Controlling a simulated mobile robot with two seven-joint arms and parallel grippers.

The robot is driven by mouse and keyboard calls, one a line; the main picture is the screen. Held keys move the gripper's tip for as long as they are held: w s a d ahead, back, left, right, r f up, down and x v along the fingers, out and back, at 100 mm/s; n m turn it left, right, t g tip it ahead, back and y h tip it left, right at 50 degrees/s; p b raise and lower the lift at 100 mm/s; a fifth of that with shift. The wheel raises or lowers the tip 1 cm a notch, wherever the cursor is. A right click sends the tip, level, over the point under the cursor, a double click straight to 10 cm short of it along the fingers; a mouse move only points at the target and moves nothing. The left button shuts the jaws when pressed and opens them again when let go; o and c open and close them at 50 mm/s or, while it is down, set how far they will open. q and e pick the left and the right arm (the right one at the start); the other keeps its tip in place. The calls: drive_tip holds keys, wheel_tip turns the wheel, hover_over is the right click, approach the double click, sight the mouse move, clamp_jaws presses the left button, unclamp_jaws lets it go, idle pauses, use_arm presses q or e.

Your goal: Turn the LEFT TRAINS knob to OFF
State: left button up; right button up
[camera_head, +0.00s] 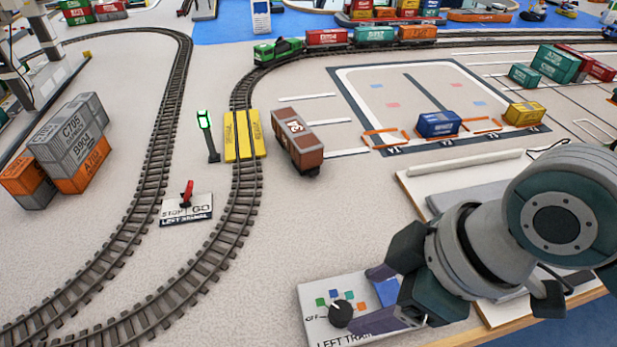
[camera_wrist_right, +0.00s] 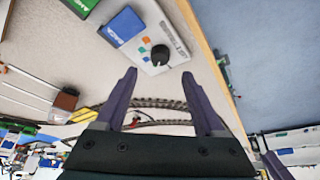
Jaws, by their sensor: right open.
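The LEFT TRAINS knob (camera_head: 341,313) is a round black dial on a white panel (camera_head: 312,296) at the table's front edge. Coloured squares mark the panel, and part of its label is hidden behind my gripper. I cannot tell clearly which mark the knob points to. My right gripper (camera_head: 366,298) is open, with its two purple fingers reaching in from the right beside the knob. In the right wrist view the knob (camera_wrist_right: 160,55) lies just beyond and between the fingertips (camera_wrist_right: 159,76), with nothing held. My left gripper is not in view.
A blue container (camera_wrist_right: 125,26) sits by the panel, close to my right fingers. A STOP/GO panel with a red lever (camera_head: 187,193) stands between the tracks. A brown wagon (camera_head: 298,140) stands beside the yellow crossing (camera_head: 243,135). The floor left of the panel is clear up to the track.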

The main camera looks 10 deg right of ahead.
sight(342, 310)
drive_tip(key=b+x, duration=0.2)
drive_tip(key=x, duration=0.4)
drive_tip(key=shift+f, duration=0.1)
drive_tip(key=shift+w+a+f, duration=0.15)
drive_tip(key=shift+a+f, duration=0.1)
drive_tip(key=shift+f, duration=0.15)
clamp_jaws()
